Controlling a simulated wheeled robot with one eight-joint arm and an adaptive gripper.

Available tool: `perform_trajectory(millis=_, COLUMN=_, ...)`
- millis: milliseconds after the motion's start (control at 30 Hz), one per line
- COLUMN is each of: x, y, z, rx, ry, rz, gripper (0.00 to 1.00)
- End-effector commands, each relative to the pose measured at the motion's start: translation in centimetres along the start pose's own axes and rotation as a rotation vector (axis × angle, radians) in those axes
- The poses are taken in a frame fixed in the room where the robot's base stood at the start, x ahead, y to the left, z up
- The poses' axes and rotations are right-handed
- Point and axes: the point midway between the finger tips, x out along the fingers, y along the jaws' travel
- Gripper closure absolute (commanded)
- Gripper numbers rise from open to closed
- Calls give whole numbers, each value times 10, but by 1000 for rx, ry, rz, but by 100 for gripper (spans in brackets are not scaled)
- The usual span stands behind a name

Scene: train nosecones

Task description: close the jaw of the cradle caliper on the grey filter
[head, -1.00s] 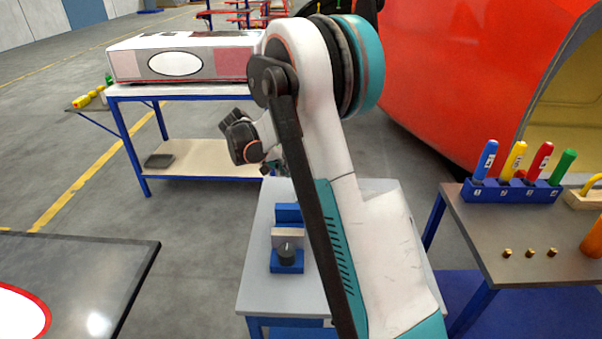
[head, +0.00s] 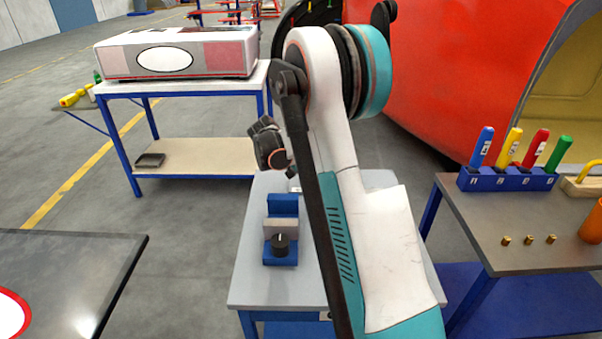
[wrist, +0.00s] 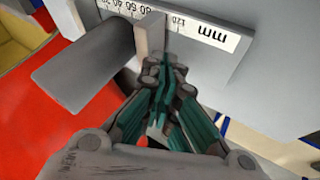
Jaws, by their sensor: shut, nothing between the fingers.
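The grey filter (wrist: 82,75) is a dark grey cylinder at the left of the wrist view. The pale upright jaw (wrist: 150,36) of the caliper stands close to its right end; I cannot tell whether they touch. A white scale (wrist: 222,38) marked in mm runs behind the jaw. My gripper (wrist: 165,68) is shut and empty, its fingertips just right of and below the jaw, seemingly very near it. Contact is unclear. In the head view my arm hides the fingers, and the filter cannot be made out.
A blue fixture (head: 282,255) with a black knob stands on the pale bench (head: 250,285). On the right is a table (head: 480,225) with a blue rack (head: 507,181) of coloured handles. A dark-topped table (head: 75,262) is at left. A large red shell (head: 460,70) is behind.

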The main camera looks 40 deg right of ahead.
Motion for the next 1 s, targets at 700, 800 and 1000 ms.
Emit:
perform_trajectory(millis=700, x=14, y=27, z=0, rx=-1, ry=0, rz=0, gripper=100)
perform_trajectory(millis=800, x=14, y=27, z=0, rx=0, ry=0, rz=0, gripper=100)
perform_trajectory(millis=1000, x=13, y=23, z=-1, rx=-1, ry=0, rz=0, gripper=100)
